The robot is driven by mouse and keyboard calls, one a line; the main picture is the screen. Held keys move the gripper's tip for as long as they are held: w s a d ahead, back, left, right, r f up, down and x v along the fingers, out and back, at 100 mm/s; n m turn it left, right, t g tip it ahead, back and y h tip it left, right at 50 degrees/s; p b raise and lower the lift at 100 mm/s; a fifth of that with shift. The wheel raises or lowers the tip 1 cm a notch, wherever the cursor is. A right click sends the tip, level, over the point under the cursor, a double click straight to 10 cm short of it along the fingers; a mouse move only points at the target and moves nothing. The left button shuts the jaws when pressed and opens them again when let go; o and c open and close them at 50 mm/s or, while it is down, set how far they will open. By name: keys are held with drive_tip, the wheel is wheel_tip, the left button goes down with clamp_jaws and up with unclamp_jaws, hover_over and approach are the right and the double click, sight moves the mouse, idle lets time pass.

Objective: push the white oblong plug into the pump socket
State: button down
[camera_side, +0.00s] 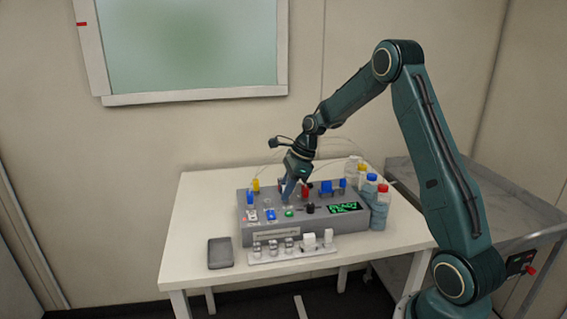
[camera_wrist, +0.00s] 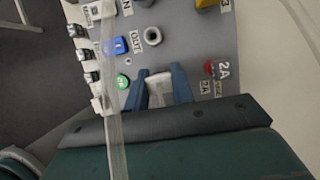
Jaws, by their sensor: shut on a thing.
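My gripper (camera_wrist: 160,80) points down at the top panel of the grey control box (camera_wrist: 185,45). Its two blue fingers are shut on a pale, whitish piece, which looks like the white oblong plug (camera_wrist: 159,88). The plug's lower end is hidden, so I cannot tell whether it touches the panel. In the side view my gripper (camera_side: 291,186) is over the middle of the box, and the plug is too small to make out. A round white-rimmed socket (camera_wrist: 152,36) with a dark hole is open just ahead of the fingers. I cannot tell which opening is the pump socket.
A blue button (camera_wrist: 115,46), a green button (camera_wrist: 122,82) and a red fitting (camera_wrist: 211,68) surround the fingers. A pale tube (camera_wrist: 110,120) crosses the wrist view. A connector rack (camera_side: 292,255) stands in front, bottles (camera_side: 379,207) at right, a grey pad (camera_side: 221,253) at left.

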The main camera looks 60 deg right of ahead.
drive_tip(key=shift+f, duration=0.4)
idle(0.3)
drive_tip(key=c, duration=1.1)
unclamp_jaws()
drive_tip(key=shift+r, duration=0.2)
drive_tip(key=v, duration=1.3)
drive_tip(key=shift+d+r, duration=0.2)
drive_tip(key=shift+s, duration=0.15)
